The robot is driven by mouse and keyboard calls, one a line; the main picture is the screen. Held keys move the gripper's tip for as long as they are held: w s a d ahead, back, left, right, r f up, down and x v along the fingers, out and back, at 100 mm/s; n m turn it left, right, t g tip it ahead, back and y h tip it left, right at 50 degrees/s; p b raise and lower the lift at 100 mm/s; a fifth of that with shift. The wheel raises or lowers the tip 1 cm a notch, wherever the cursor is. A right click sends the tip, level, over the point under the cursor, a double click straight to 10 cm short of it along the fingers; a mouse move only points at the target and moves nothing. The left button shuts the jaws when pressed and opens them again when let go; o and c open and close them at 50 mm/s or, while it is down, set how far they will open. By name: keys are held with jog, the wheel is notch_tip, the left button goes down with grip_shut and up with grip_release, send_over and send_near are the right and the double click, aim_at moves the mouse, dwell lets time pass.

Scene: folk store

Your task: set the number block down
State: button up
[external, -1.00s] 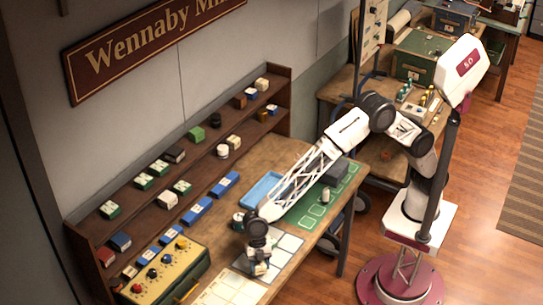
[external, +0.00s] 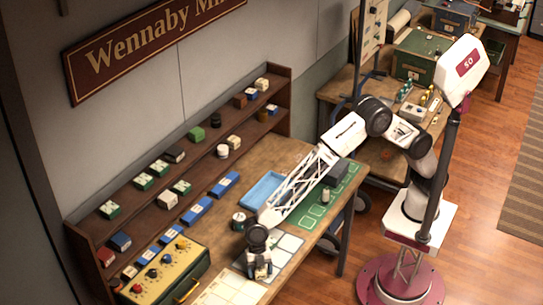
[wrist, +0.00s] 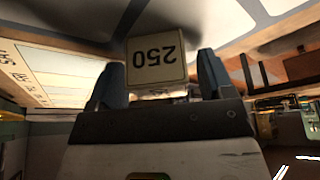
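In the external view, my gripper (external: 259,272) points down low over the pale sheet with squares (external: 289,243) on the bench, and the block shows only as a small pale patch between the fingers. The block seems to rest on the sheet; its contact edge is hard to see.
A yellow control box (external: 163,273) is to the left, and a white card (external: 229,291) lies in front. A green mat (external: 310,214) bears a small cylinder. Shelves with blocks line the wall.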

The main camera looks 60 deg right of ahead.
jog(key=shift+r, duration=0.1)
jog(key=v, duration=1.2)
dwell(0.9)
